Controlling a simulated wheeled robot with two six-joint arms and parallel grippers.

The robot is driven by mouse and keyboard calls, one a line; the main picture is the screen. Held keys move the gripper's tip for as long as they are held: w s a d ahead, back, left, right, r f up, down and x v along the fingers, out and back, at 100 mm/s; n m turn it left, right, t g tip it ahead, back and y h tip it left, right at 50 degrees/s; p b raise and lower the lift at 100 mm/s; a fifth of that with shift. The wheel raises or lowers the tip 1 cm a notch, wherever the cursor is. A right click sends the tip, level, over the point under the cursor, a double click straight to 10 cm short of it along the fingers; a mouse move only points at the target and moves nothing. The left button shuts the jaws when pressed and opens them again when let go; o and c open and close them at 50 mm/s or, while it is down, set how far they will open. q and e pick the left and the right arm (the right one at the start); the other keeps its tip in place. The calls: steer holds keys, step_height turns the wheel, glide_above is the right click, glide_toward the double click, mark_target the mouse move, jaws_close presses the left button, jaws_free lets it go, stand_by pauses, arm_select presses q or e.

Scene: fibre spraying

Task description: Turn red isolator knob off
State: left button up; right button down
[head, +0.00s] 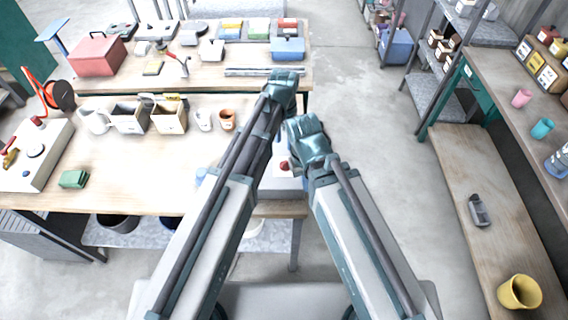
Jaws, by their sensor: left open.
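A small red knob-like part (284,165) shows on a pale box (287,182) at the table's right end, between my two arms. My arms hide much of that box, and I cannot tell which way the knob is turned. Another small red knob (38,121) sits on a pale control box (38,155) at the far left. My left gripper (284,80) is open and reaches forward past the table's right edge, apart from both red parts. My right gripper (305,128) is above and just right of the pale box; its fingers are not clear.
The wooden table (130,190) holds a green block (74,179), open bins (168,117) and cups (228,119). A back table carries a red toolbox (98,55). A bench (490,190) with a yellow cup (519,292) stands at right. The floor between is clear.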

mark_target(284, 163)
arm_select(q)
step_height(284, 163, down, 12)
steer(key=b, duration=1)
steer(key=shift+r+b, duration=0.2)
steer(key=shift+b, duration=0.15)
jaws_close()
